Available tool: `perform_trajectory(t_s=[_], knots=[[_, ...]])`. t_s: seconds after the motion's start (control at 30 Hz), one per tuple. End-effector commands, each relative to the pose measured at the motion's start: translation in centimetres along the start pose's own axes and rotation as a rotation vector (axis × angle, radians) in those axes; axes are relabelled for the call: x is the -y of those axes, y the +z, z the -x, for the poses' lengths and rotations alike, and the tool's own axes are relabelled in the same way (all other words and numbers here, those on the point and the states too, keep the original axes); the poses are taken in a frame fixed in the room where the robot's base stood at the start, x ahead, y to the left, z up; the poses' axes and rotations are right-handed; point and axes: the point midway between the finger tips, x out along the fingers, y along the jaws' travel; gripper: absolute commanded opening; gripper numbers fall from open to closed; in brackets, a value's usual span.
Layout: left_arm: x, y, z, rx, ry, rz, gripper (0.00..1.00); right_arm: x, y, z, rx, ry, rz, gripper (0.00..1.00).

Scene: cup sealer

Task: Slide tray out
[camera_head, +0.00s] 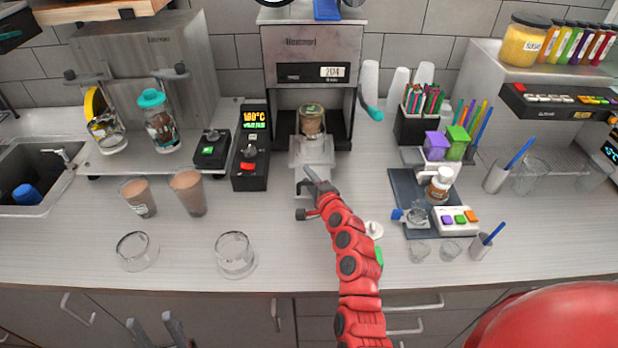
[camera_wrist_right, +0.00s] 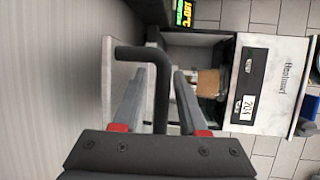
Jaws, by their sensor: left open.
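The cup sealer (camera_head: 311,55) is a grey machine at the back middle. Its pale, see-through tray (camera_head: 313,153) sticks out at the front, below a lidded brown cup (camera_head: 312,118) in the bay. My right gripper (camera_head: 308,192) is just in front of the tray. In the right wrist view the dark bent tray handle (camera_wrist_right: 160,75) lies between the two separated fingers of my right gripper (camera_wrist_right: 160,97). A gap shows beside the bar; whether a finger touches it is unclear. My left gripper (camera_head: 155,330) is open and empty at the bottom left, below the counter edge.
A black control box (camera_head: 251,160) stands close left of the tray. Two brown-filled cups (camera_head: 188,192) and two clear empty cups (camera_head: 235,255) are on the left counter. White cup stacks (camera_head: 396,88) stand right of the sealer.

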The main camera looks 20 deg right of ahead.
Motion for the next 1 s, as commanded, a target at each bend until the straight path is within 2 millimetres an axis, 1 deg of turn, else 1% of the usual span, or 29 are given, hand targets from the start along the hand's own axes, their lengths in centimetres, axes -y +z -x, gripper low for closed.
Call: perform_trajectory(t_s=[0.3, 0.47, 0.67, 1.0], knots=[[0.0, 0.0, 0.0, 0.000, 0.000, 0.000, 0.50, 0.0, 0.0, 0.1, -0.001, -0.001, 0.000, 0.47], [0.0, 0.1, 0.4, 0.000, 0.000, 0.000, 0.50, 0.1, 0.0, 0.9, 0.000, -0.005, 0.000, 0.47], [-0.1, 0.2, 1.4, 0.000, 0.000, 0.000, 0.50, -0.2, -0.1, 3.9, -0.003, -0.004, 0.000, 0.47], [-0.2, 0.6, 3.6, 0.000, 0.000, 0.000, 0.50, -0.3, -0.1, 10.1, -0.001, -0.003, -0.002, 0.47]])
